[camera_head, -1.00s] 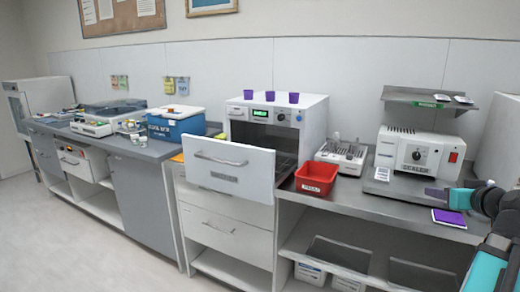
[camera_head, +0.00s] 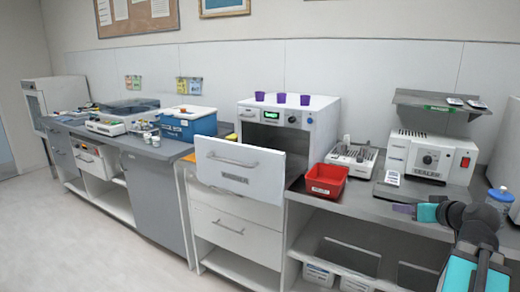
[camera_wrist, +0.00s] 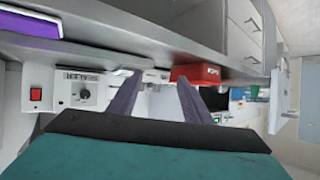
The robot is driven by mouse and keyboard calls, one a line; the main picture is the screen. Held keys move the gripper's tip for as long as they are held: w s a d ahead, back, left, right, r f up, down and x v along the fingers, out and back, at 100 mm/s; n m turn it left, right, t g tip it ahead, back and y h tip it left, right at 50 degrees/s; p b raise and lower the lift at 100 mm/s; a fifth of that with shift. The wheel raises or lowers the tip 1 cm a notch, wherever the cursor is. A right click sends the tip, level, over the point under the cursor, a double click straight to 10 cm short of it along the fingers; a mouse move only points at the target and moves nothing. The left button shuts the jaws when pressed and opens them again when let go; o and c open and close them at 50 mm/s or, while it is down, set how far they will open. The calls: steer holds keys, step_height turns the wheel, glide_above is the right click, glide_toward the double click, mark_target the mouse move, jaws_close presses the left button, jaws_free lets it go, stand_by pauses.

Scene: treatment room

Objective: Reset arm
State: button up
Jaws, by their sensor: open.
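My gripper (camera_head: 397,209) shows at the right in the head view, over the front part of the grey counter (camera_head: 370,203), pointing left. It is teal with purplish-grey fingers. In the wrist view the two fingers of my gripper (camera_wrist: 156,90) stand apart with nothing between them. My teal and dark grey arm comes in from the lower right.
A red bin (camera_head: 326,180) lies left of my gripper, and the sealer (camera_head: 430,157) stands behind it. A white panel (camera_head: 240,170) juts out from the washer (camera_head: 288,118). A blue-capped bottle (camera_head: 499,198) is beside my arm. A purple flat item (camera_wrist: 30,24) shows in the wrist view.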

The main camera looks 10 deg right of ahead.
steer(key=w+a+f+n+g+y+p, duration=0.1)
steer(key=w+a+f+g+y, duration=0.2)
steer(key=a+f, duration=1)
steer(key=w+a+f+n+g+y+p, duration=0.2)
steer(key=w+a+f, duration=0.2)
steer(key=a+f, duration=0.85)
steer(key=s+a+f+g, duration=0.4)
steer(key=a+f, duration=0.4)
steer(key=f, duration=0.4)
steer(key=s+a+f+n+g+p, duration=0.1)
steer(key=s+a+f+g, duration=0.2)
steer(key=s+a+f, duration=0.35)
steer(key=s+a+f+g+p, duration=0.15)
steer(key=s+a+f, duration=0.25)
steer(key=s+f, duration=0.55)
steer(key=s+d+f+m+g+h, duration=0.1)
steer(key=s+d+f+g+h, duration=0.1)
steer(key=s, duration=0.5)
steer(key=s+d+f+m+g+h, duration=0.1)
steer(key=s+f, duration=0.3)
steer(key=s, duration=0.4)
steer(key=shift+s+d+g+h, duration=0.3)
steer(key=shift+g+h, duration=0.2)
steer(key=shift+g, duration=0.25)
